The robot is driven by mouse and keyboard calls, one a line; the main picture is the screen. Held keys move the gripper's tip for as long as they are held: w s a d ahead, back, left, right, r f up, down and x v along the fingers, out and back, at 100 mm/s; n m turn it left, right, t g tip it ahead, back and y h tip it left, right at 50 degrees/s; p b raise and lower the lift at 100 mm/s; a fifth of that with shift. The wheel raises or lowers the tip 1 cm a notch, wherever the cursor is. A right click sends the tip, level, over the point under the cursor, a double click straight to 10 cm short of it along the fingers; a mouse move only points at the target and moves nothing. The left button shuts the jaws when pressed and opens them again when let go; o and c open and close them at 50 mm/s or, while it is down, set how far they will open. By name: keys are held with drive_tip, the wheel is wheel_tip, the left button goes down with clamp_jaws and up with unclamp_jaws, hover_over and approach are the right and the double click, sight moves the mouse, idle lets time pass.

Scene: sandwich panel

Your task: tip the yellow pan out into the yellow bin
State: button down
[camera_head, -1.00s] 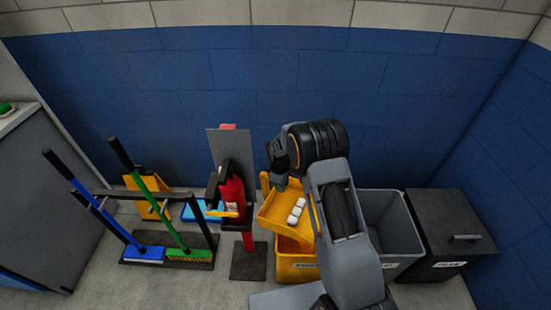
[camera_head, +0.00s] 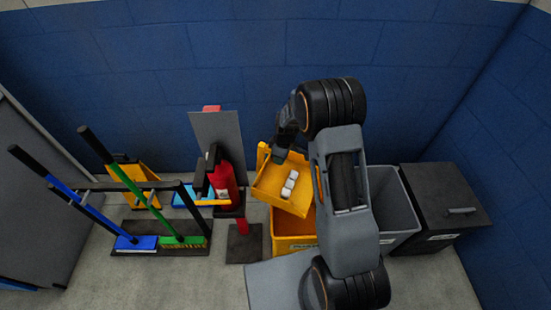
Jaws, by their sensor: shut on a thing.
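The yellow pan (camera_head: 275,191) is held above the yellow bin (camera_head: 284,243), over its left part, and looks tilted. Several white pieces (camera_head: 289,184) lie in the pan, bunched towards its right side. My gripper (camera_head: 279,158) is shut on the pan at its back edge; the fingertips are small and partly dark against the wall. The yellow bin stands on the floor, its right side hidden by my arm and its opening partly covered by the pan.
A grey bin (camera_head: 397,205) and a black lidded bin (camera_head: 440,198) stand to the right. A red fire extinguisher (camera_head: 223,180) on a stand is close to the left of the pan. Further left are a blue broom (camera_head: 137,243), a green broom (camera_head: 181,240) and a yellow floor sign (camera_head: 138,172).

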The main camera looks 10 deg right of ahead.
drive_tip(key=s+d+t+y+b, duration=0.6)
drive_tip(key=s+d+b, duration=0.5)
drive_tip(key=d+b, duration=0.5)
drive_tip(key=y+b, duration=0.2)
drive_tip(key=b, duration=0.4)
drive_tip(key=shift+s+d+y, duration=0.2)
drive_tip(key=shift+y, duration=0.1)
idle(0.8)
drive_tip(key=shift+r, duration=0.1)
idle(0.3)
